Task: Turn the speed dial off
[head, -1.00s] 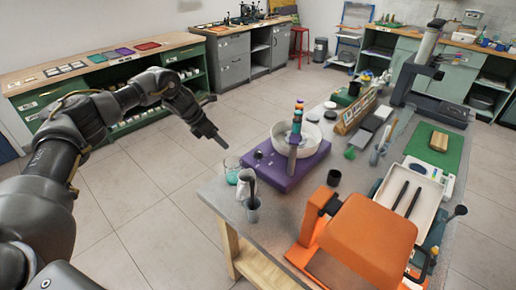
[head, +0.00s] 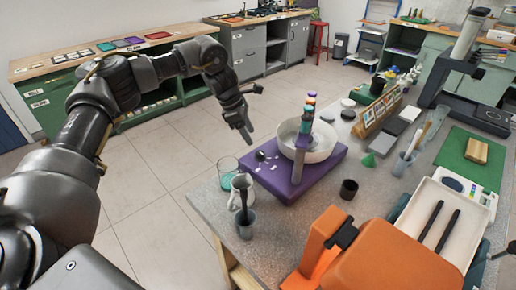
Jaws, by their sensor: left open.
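A purple machine base (head: 290,190) stands on the grey table and carries a white bowl (head: 322,146). A small black dial (head: 260,156) sits on the base's left end, with small white marks near it. I cannot read the dial's setting. A post with stacked colored pieces rises in front of the bowl. My left gripper (head: 246,132) is open and empty, pointing down, above and just beyond the dial in the picture. It appears apart from the dial. My right gripper is not in view.
A black cup (head: 348,189) and an orange device (head: 385,255) are at the front right. Floor left of the table is clear.

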